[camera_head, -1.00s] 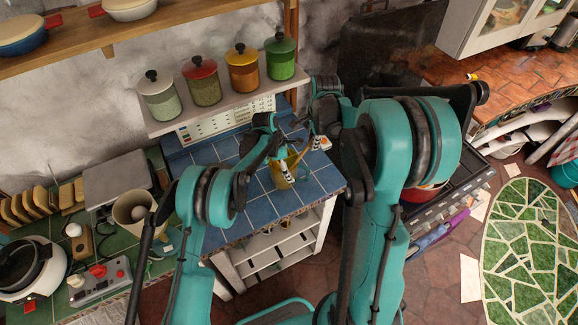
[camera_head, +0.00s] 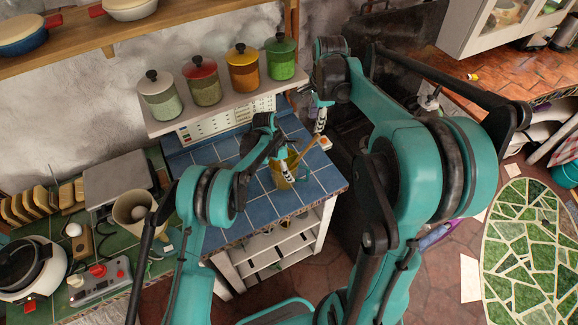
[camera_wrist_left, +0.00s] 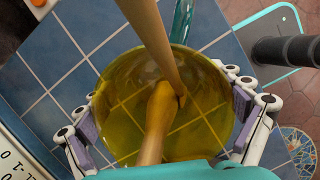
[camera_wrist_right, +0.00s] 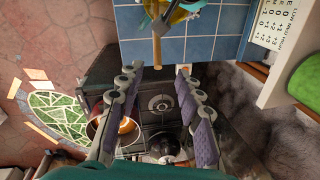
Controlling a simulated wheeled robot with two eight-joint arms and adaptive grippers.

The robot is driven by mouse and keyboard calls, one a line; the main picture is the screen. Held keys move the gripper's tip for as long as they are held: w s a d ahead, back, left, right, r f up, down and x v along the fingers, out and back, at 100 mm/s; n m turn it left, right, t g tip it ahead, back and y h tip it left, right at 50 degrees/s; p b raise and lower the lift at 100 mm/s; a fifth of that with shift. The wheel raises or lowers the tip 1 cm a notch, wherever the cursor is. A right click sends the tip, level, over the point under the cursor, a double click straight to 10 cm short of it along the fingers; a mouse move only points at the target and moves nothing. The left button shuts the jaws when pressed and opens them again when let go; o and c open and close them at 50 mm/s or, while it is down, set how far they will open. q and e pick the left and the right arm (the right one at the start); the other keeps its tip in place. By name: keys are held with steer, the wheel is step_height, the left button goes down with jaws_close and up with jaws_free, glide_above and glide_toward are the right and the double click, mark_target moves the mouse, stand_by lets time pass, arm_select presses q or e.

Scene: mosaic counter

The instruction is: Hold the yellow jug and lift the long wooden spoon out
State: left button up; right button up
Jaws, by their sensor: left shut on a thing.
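The yellow see-through jug (camera_head: 282,182) stands on the blue-tiled counter. It shows from above in the left wrist view (camera_wrist_left: 205,135). My left gripper (camera_head: 285,170) is shut around the jug, one finger on each side. The long wooden spoon (camera_head: 305,152) stands in the jug, its handle leaning out over the rim to the right; it crosses the jug's mouth in the left wrist view (camera_wrist_left: 152,35). My right gripper (camera_head: 319,127) is open and empty, above and to the right of the jug. In its wrist view (camera_wrist_right: 161,72) the spoon's handle end (camera_wrist_right: 157,48) lies beyond the fingertips, apart from them.
A teal strip (camera_wrist_left: 181,20) shows at the jug's rim. A dark stove (camera_wrist_right: 160,125) with a pan (camera_wrist_right: 112,128) lies below my right gripper. A shelf with several lidded jars (camera_head: 243,70) hangs behind the counter. Blue tiles (camera_head: 215,155) left of the jug are clear.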

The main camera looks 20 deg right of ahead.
steer(key=shift+r, duration=1.35)
arm_select(q)
steer(key=o, duration=0.5)
steer(key=shift+o, duration=0.2)
steer(key=v, duration=1.2)
steer(key=shift+w, duration=0.1)
